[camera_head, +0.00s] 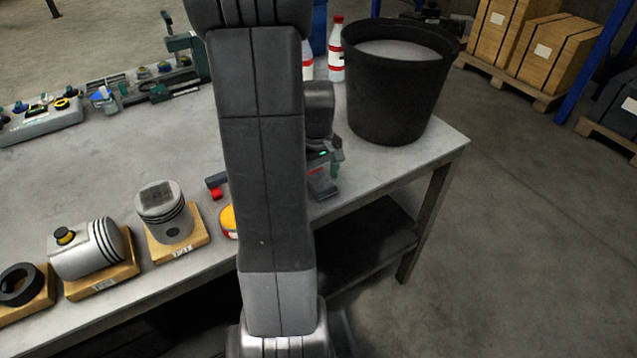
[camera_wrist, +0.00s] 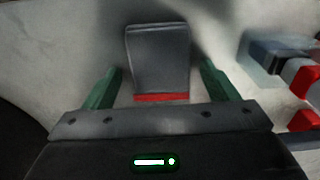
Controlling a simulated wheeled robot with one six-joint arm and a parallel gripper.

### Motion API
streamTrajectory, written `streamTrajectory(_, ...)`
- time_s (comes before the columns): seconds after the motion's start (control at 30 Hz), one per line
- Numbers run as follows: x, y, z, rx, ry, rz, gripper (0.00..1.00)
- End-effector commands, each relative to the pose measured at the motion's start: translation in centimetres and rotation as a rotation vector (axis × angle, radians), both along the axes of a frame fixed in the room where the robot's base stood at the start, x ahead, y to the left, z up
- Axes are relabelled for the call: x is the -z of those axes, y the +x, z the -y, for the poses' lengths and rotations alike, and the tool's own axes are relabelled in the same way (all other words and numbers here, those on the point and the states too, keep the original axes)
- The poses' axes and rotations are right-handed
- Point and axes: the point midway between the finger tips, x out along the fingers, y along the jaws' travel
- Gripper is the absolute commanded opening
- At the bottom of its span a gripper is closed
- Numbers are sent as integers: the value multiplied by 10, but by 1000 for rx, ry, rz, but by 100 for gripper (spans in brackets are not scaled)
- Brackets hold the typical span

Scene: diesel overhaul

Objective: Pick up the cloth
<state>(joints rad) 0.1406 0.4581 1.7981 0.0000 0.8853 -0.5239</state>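The cloth (camera_wrist: 158,58) looks like a small grey folded block with a red stripe along its near edge. In the wrist view it lies on the pale worktop between the two green fingers of my gripper (camera_wrist: 160,72). A gap shows on each side, so the fingers stand apart from it. In the head view my gripper (camera_head: 324,168) is over the right part of the bench, partly hidden by my arm. The cloth (camera_head: 323,187) shows there as a small grey patch beside the fingers. How high the fingers are above the worktop is hard to tell.
A black bucket (camera_head: 388,95) stands close to the right of my gripper. Red-and-white bottles (camera_head: 337,55) stand behind. A grey-and-red object (camera_wrist: 285,58) lies close by. A piston (camera_head: 162,212) on a wooden block and a yellow round item (camera_head: 228,221) sit to the left.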

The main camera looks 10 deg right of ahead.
Motion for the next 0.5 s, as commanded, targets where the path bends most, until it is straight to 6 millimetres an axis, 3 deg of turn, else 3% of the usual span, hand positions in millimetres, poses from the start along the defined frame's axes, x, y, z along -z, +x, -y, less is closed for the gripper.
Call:
streamTrajectory(0.03,0,0,0,0,0,0,71)
streamTrajectory(0.23,0,0,0,0,0,0,32)
streamTrajectory(0.5,-2,0,0,0,-1,1,32)
